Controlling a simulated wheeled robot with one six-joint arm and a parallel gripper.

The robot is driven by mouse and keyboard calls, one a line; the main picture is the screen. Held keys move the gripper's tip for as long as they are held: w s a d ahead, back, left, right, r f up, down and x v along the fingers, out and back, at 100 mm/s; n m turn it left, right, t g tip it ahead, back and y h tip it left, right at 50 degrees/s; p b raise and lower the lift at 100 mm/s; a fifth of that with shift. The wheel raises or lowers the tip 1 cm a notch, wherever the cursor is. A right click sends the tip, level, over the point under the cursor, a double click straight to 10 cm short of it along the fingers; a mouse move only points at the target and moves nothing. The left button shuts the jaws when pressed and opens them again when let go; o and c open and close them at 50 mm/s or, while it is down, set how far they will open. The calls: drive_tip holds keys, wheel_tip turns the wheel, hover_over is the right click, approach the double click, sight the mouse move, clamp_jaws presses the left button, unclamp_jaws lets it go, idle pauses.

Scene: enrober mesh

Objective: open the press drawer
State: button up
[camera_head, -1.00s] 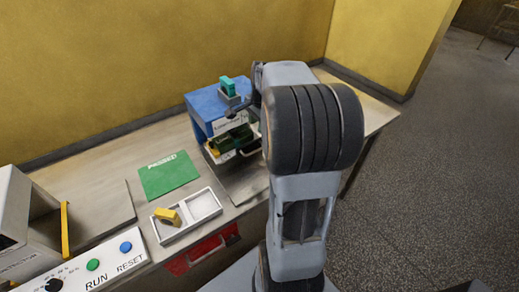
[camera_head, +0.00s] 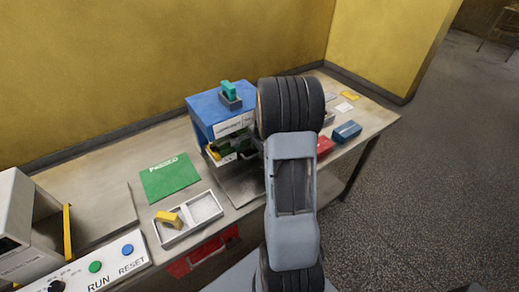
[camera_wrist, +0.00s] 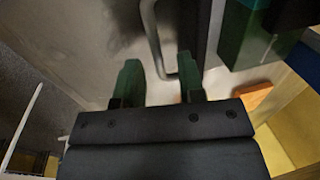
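The press (camera_head: 215,115) is a blue box with a teal handle (camera_head: 229,90) on top, standing on the bench. Its drawer (camera_head: 217,161) shows low at its front as a pale-edged tray with dark green and yellow in it; my arm hides its right part. In the wrist view a grey metal bar handle (camera_wrist: 152,32) bends in front of a dark panel. My gripper (camera_wrist: 160,82) is open, its two green fingertips apart on either side of the bent end of the handle. I cannot tell whether they touch it. In the head view my arm hides the gripper.
A green mat (camera_head: 169,177) and a white two-part tray (camera_head: 206,207) with a yellow block lie left of the press. A control panel (camera_head: 97,264) is at lower left. Red (camera_head: 325,145) and blue (camera_head: 347,131) blocks lie to the right. A red drawer (camera_head: 205,250) is below the bench.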

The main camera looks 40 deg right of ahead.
drive_tip(key=shift+f, duration=0.3)
clamp_jaws()
idle(0.5)
